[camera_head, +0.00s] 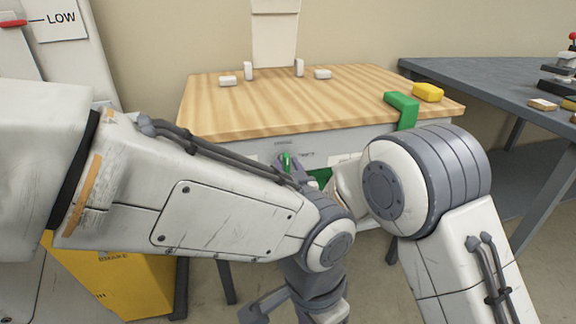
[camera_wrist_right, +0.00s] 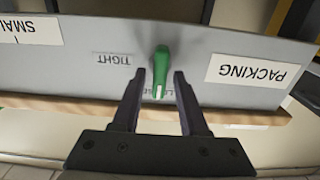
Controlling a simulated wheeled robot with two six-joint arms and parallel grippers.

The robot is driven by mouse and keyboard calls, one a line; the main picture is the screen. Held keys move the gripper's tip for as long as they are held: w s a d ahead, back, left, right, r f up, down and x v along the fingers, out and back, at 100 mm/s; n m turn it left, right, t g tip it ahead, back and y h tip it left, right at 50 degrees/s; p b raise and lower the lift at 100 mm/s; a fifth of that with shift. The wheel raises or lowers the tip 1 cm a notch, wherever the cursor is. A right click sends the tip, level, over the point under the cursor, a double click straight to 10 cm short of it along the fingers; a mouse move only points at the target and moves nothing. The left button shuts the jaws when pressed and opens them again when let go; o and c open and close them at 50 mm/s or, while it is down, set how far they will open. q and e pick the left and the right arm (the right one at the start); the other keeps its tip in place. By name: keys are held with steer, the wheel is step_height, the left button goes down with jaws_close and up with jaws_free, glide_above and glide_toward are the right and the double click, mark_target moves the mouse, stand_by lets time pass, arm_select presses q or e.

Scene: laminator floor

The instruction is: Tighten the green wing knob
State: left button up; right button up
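The green wing knob (camera_wrist_right: 161,72) is on the grey front panel (camera_wrist_right: 225,85) in the right wrist view. Its handle points down in that view, with a white mark at its end, over a partly hidden label; "TIGHT" is printed to its left, upside down. My right gripper (camera_wrist_right: 158,78) is open, its fingers on either side of the knob with gaps visible. In the head view the knob (camera_head: 287,160) shows small beyond my left arm. My left gripper (camera_head: 262,308) shows only in part at the bottom; its fingers cannot be made out.
The panel is under a wooden tabletop (camera_head: 300,103) holding small white blocks, a green piece (camera_head: 403,104) over its edge and a yellow block (camera_head: 428,92). A grey table (camera_head: 480,85) stands right. A yellow box (camera_head: 125,280) is at lower left. My arms hide much of the panel.

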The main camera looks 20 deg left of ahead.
jaws_close()
steer(key=m+b, duration=0.1)
steer(key=m, duration=0.1)
steer(key=m+b, duration=0.1)
steer(key=m, duration=0.1)
steer(key=shift+d+f, duration=0.15)
steer(key=m+b, duration=0.3)
steer(key=m, duration=0.2)
steer(key=shift+w+d+f, duration=0.1)
steer(key=shift+f, duration=0.05)
steer(key=shift+d+f+m+b, duration=0.1)
steer(key=shift+m+b, duration=1.05)
steer(key=shift+m, duration=1.05)
steer(key=shift+f+m+b, duration=0.1)
steer(key=shift+m+b, duration=1.05)
steer(key=shift+m, duration=1.05)
steer(key=shift+o, duration=1.5)
jaws_free()
steer(key=shift+r, duration=0.1)
